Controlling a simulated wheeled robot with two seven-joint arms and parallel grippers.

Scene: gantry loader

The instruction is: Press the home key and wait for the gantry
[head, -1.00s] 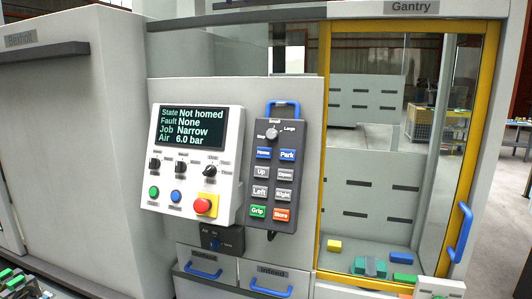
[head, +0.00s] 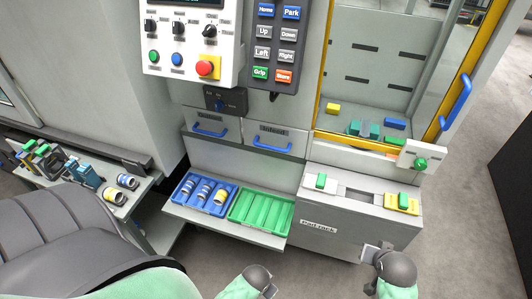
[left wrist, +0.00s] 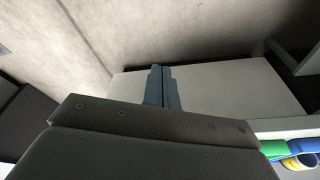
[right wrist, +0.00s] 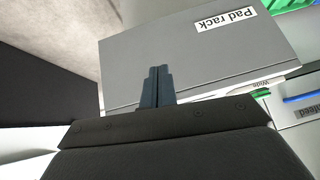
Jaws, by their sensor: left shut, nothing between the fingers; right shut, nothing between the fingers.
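The blue Home key (head: 265,10) is at the top left of the grey key pendant (head: 273,48), beside the blue Park key (head: 291,13). The status display (head: 190,2) is almost all cut off by the top edge, so its text cannot be read. Part of the yellow-framed gantry window (head: 370,62) shows; I cannot make out the gantry itself. My left gripper (head: 271,291) is low at the bottom edge, shut and empty; its closed fingers show in the left wrist view (left wrist: 162,86). My right gripper (head: 370,253) is shut and empty before the pad rack; its fingers show in the right wrist view (right wrist: 157,86).
The pad rack (head: 350,242) juts out at the lower right. A shelf with a blue tray (head: 184,203) and a green tray (head: 243,225) is left of it. A red stop button (head: 204,68) is on the panel.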

